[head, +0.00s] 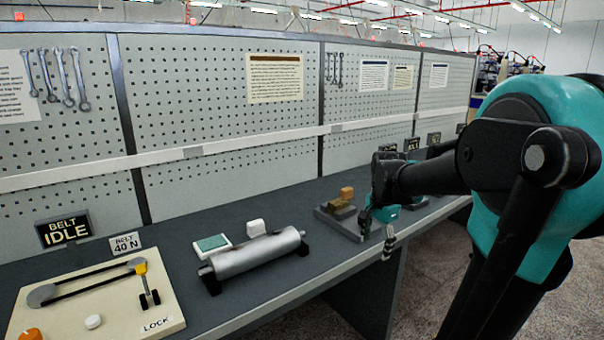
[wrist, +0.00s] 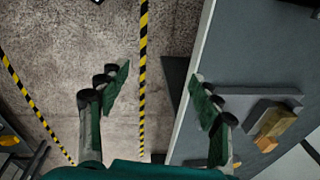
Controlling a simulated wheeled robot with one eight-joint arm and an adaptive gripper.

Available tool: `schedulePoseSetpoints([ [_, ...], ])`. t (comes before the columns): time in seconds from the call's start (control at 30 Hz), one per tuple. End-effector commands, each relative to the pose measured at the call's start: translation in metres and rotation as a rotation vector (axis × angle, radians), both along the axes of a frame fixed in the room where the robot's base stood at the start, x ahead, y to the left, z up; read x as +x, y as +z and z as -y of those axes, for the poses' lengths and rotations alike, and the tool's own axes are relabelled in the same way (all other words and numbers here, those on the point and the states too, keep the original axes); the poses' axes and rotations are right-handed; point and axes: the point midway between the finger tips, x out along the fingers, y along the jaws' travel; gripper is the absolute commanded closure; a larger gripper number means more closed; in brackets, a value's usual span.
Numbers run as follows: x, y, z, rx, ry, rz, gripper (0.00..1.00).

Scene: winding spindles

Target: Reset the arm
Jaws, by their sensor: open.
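My gripper (head: 378,234) is at the front edge of the dark workbench (head: 330,195), on the right side of the head view. In the wrist view my gripper (wrist: 160,82) has its two green fingers wide apart with nothing between them. The left finger shows over the floor and the right finger over the bench edge. My arm reaches in from the right of the head view, and its links hide part of the bench beyond.
A grey fixture with an orange-yellow block (wrist: 275,124) lies just right of the right finger. A metal roller (head: 255,254) rests on black supports. A cream belt board (head: 110,312) is at front left. Pegboard panels (head: 220,95) back the bench. Striped floor (wrist: 115,35) is clear.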

Motion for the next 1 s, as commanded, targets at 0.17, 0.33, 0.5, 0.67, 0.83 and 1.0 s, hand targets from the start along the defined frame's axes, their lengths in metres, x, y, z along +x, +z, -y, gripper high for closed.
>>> schedulePoseSetpoints([
  [0.17,-0.053,-0.057,-0.009,-0.067,0.377,0.081,0.35],
  [0.33,-0.104,-0.105,-0.017,-0.162,0.741,0.156,0.35],
  [0.5,-0.136,-0.133,-0.020,-0.237,0.965,0.197,0.35],
  [0.67,-0.145,-0.141,-0.021,-0.262,1.036,0.209,0.35],
  [0.83,-0.145,-0.141,-0.021,-0.262,1.039,0.209,0.35],
  [1.0,-0.145,-0.141,-0.021,-0.263,1.038,0.208,0.35],
])
